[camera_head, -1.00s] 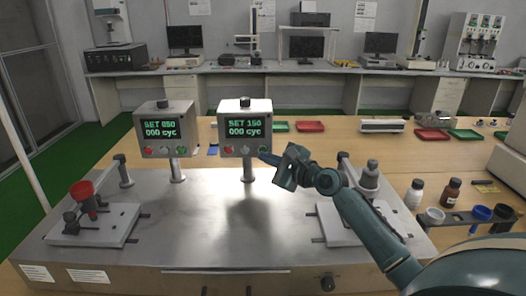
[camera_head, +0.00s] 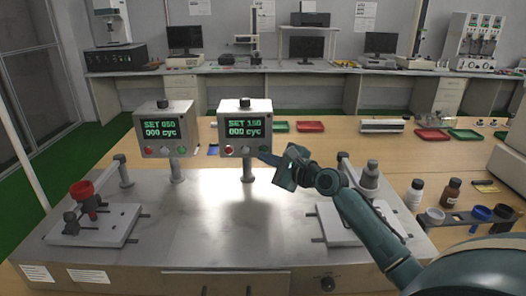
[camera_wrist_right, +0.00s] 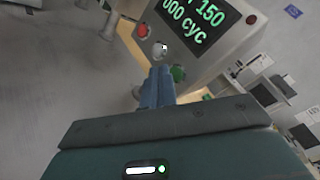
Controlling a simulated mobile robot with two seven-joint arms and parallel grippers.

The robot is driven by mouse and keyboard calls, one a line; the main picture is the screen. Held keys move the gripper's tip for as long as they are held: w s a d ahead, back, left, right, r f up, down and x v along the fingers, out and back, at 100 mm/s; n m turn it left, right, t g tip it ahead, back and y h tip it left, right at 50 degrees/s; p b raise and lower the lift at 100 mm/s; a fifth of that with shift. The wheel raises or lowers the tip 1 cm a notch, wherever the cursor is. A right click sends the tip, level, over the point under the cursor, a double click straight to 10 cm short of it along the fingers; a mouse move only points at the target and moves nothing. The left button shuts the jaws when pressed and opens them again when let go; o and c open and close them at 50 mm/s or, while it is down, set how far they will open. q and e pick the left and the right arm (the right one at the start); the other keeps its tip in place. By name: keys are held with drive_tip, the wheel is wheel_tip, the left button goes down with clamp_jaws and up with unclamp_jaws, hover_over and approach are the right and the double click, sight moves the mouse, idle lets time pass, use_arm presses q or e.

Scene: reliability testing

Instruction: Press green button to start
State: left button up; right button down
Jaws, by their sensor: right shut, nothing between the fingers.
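Two control boxes stand on posts on the metal bench. The right box (camera_head: 245,119) reads "SET 150 000 cyc" and has a red, a white and a green button below its screen. The left box (camera_head: 164,125) reads "SET 050 000 cyc". My right gripper (camera_head: 265,157) is shut and empty, its tips just below and beside the right box's green button (camera_head: 265,149). In the right wrist view the shut fingers (camera_wrist_right: 158,82) point at the box, close to the green button (camera_wrist_right: 178,74); I cannot tell whether they touch it. My left gripper is not in view.
The metal bench (camera_head: 200,235) carries a left fixture with a red-topped part (camera_head: 82,190) and a right fixture (camera_head: 340,225). Bottles (camera_head: 451,192) and a cup rack stand at the right. Red and green trays lie behind.

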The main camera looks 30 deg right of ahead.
drive_tip(key=shift+w, duration=0.1)
drive_tip(key=shift+w+d, duration=0.2)
drive_tip(key=shift+w, duration=0.05)
idle(0.3)
